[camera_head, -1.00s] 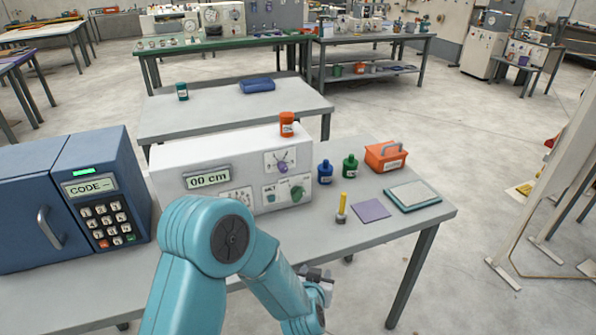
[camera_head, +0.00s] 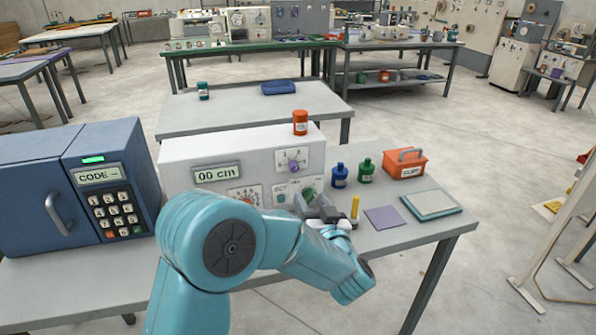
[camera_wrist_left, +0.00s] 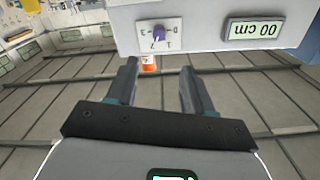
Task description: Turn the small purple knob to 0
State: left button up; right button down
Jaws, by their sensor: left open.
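The small purple knob (camera_head: 294,166) sits on a white dial plate at the upper right of the white machine's front (camera_head: 230,162). The number it points at is too small to read surely. In the left wrist view the knob (camera_wrist_left: 158,34) shows upside down, beyond the open fingers. My left gripper (camera_head: 311,201) is open and empty, in front of the machine, below the purple knob and apart from it. In the left wrist view the gripper (camera_wrist_left: 160,67) has a clear gap between its fingers. The display (camera_head: 217,174) reads 00 cm. My right gripper is not in view.
A green knob (camera_head: 309,194) is partly hidden behind my left gripper. An orange jar (camera_head: 300,122) stands on the machine. Blue (camera_head: 340,175) and green (camera_head: 365,171) bottles, an orange box (camera_head: 405,163) and a yellow-handled tool (camera_head: 355,207) stand to the right. A blue keypad box (camera_head: 105,185) stands left.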

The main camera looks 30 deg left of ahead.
aim_at(295, 169)
pick_arm(q)
jog(key=p+x, duration=0.2)
jog(key=x, duration=1.2)
jog(key=shift+f, duration=0.1)
jog(key=shift+w, duration=0.1)
grip_shut()
